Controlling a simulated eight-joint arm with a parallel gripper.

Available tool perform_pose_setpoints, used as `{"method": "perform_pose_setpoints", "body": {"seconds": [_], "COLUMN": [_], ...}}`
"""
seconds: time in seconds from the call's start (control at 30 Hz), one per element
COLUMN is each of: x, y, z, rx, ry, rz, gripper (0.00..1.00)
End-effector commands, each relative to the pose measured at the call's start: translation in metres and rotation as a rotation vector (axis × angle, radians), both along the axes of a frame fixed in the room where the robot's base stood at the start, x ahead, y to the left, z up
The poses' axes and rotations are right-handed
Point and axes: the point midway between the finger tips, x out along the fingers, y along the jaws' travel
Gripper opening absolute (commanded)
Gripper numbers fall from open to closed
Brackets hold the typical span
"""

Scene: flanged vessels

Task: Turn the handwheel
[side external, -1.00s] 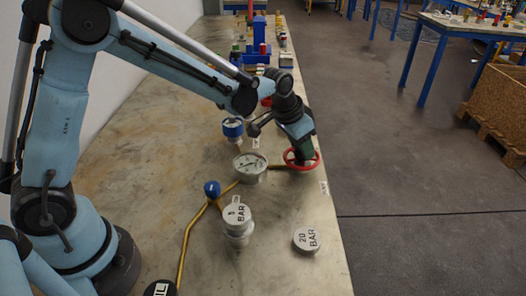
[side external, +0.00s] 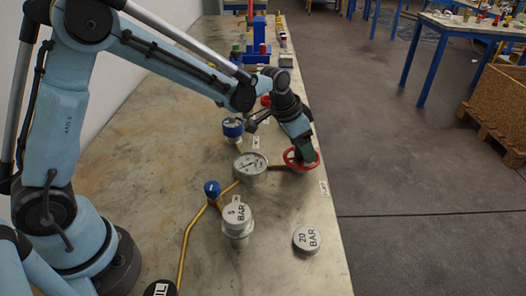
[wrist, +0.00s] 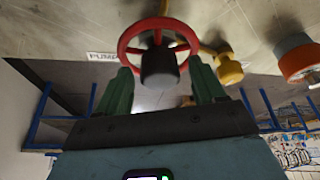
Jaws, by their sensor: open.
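The red handwheel (side external: 289,161) stands near the right edge of the bench, at the end of a brass pipe. In the wrist view the handwheel (wrist: 122,46) shows its round rim and spokes, with a dark round hub (wrist: 159,68) toward me. My gripper (side external: 304,153) is at the wheel from above. Its two green fingers (wrist: 162,82) are apart, one on each side of the hub, with a gap between. They overlap the lower rim in the wrist view; I cannot tell if they touch it.
A pressure gauge (side external: 250,166) stands left of the wheel on the same pipe. A blue-topped fitting (side external: 232,128) and a blue knob (side external: 212,189) are farther left. A "5 BAR" cap (side external: 237,214) and a "20 BAR" cap (side external: 306,239) are nearer. The bench's right edge is close.

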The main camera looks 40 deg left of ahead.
Motion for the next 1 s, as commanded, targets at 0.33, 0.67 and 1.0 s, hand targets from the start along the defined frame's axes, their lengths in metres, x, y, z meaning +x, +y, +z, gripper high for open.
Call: {"method": "perform_pose_setpoints", "body": {"seconds": [0.33, 0.67, 1.0], "x": [-0.010, -0.031, -0.042], "y": [0.005, 0.014, 0.019], "z": [0.025, 0.080, 0.110], "rx": [0.000, 0.000, 0.000], "ry": [0.000, 0.000, 0.000], "rz": [0.001, 0.001, 0.000], "gripper": [0.69, 0.69, 0.69]}}
